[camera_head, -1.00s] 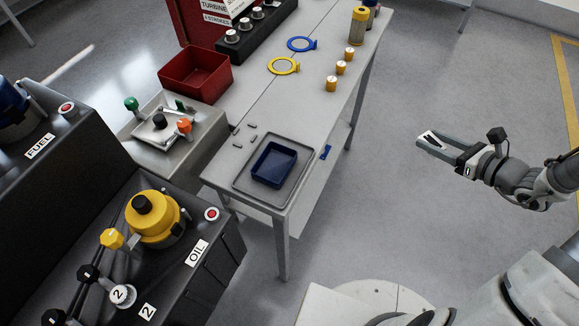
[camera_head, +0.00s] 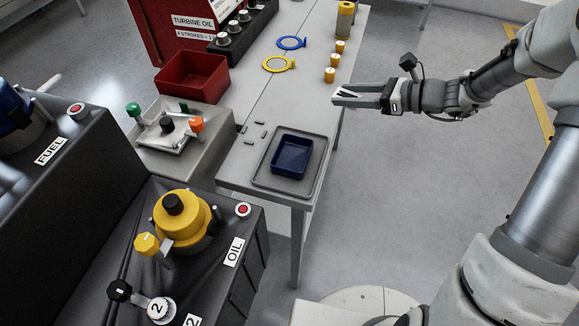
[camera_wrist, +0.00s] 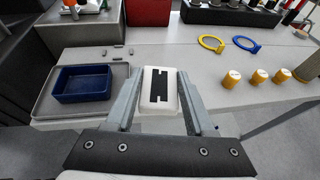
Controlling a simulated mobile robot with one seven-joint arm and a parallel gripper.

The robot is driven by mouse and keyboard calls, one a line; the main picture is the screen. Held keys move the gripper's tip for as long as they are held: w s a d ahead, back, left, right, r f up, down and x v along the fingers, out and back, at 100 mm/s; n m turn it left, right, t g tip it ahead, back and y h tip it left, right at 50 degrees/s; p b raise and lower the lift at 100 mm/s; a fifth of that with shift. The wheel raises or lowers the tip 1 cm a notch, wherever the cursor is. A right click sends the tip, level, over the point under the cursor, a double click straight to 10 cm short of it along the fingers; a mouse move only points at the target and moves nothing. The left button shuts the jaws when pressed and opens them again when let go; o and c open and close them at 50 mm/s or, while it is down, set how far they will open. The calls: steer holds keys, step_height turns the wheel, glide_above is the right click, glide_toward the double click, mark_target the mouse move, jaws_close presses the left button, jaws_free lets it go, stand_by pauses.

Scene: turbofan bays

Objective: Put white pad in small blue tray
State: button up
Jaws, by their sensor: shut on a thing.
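The white pad (camera_wrist: 173,92) with black markings is held between the two fingers of my gripper (camera_wrist: 160,100), as the wrist view shows. In the head view my gripper (camera_head: 340,96) is at the table's right edge, up and to the right of the small blue tray; the pad is hard to make out there. The small blue tray (camera_head: 291,173) looks empty and sits on a grey tray (camera_head: 262,178) at the table's near end. In the wrist view the blue tray (camera_wrist: 82,97) lies left of my gripper, apart from it.
Small grey pieces lie beside the grey tray. Consoles with knobs stand to the left. The space above the blue tray is clear.

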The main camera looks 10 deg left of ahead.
steer(key=s+a+r+n+g+b, duration=0.2)
steer(key=a+g, duration=0.1)
steer(key=a, duration=0.5)
steer(key=b, duration=0.2)
glide_above(278, 154)
steer(key=d, duration=0.4)
step_height(278, 154, down, 6)
steer(key=shift+s+a+f, duration=0.1)
steer(key=shift+s, duration=0.05)
steer(key=shift+f+b, duration=0.4)
steer(key=shift+f, duration=1.55)
steer(key=shift+f, duration=0.1)
steer(key=shift+f, duration=0.2)
steer(key=o, duration=1)
steer(key=shift+o, duration=0.2)
steer(key=shift+r+t, duration=0.2)
steer(key=shift+t, duration=0.1)
steer(key=w+p+v, duration=0.1)
steer(key=p+v, duration=0.1)
steer(key=v, duration=1)
steer(key=shift+s, duration=0.45)
